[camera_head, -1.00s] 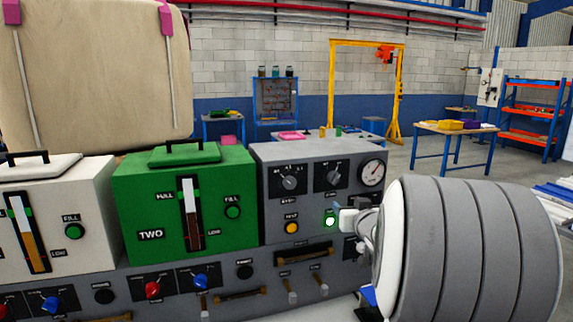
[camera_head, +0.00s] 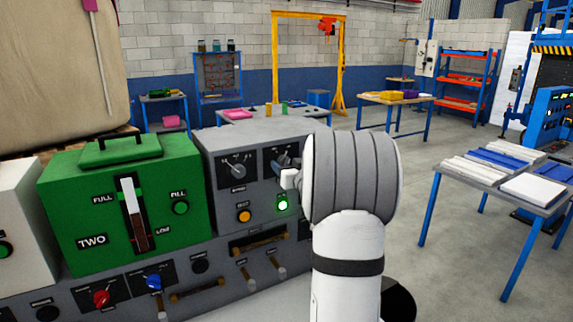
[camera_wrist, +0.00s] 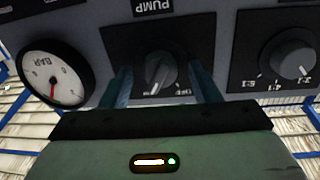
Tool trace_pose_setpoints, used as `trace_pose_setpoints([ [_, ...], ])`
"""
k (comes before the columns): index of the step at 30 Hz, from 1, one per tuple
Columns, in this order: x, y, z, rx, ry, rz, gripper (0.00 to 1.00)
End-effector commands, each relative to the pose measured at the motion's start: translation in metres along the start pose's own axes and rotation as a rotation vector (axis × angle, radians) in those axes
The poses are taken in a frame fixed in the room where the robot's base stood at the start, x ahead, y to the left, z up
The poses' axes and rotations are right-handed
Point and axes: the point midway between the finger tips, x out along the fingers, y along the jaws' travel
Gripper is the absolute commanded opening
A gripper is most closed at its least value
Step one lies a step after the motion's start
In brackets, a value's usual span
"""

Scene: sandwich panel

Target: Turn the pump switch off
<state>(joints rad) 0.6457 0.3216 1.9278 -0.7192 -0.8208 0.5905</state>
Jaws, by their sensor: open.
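The pump switch (camera_wrist: 158,72) is a round dark knob on a black plate under a PUMP label, which appears upside down in the wrist view. Its white pointer line slants to the lower left in that view, away from the OFF mark (camera_wrist: 183,92). My gripper (camera_wrist: 162,75) is open, with one finger on each side of the knob; I cannot tell whether they touch it. In the head view my gripper (camera_head: 288,178) is in front of the panel and partly hides the pump switch (camera_head: 284,160). A green light (camera_head: 282,202) below it is lit.
A pressure gauge (camera_wrist: 52,75) and another dial (camera_wrist: 290,55) flank the switch. The green box (camera_head: 80,205) marked TWO stands left of the grey panel. A table with boards (camera_head: 520,190) is at right, with open floor between.

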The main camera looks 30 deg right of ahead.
Motion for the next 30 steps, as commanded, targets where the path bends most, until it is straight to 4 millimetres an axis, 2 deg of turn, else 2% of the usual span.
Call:
trace_pose_setpoints([
  [6, 0.0002, -0.0003, 0.0002, 0.0, 0.0, 0.0, 0.55],
  [22, 0.0001, -0.001, 0.0002, 0.0, 0.0, -0.001, 0.12],
  [30, 0.0003, -0.001, 0.0027, -0.029, 0.002, -0.001, 0.12],
])
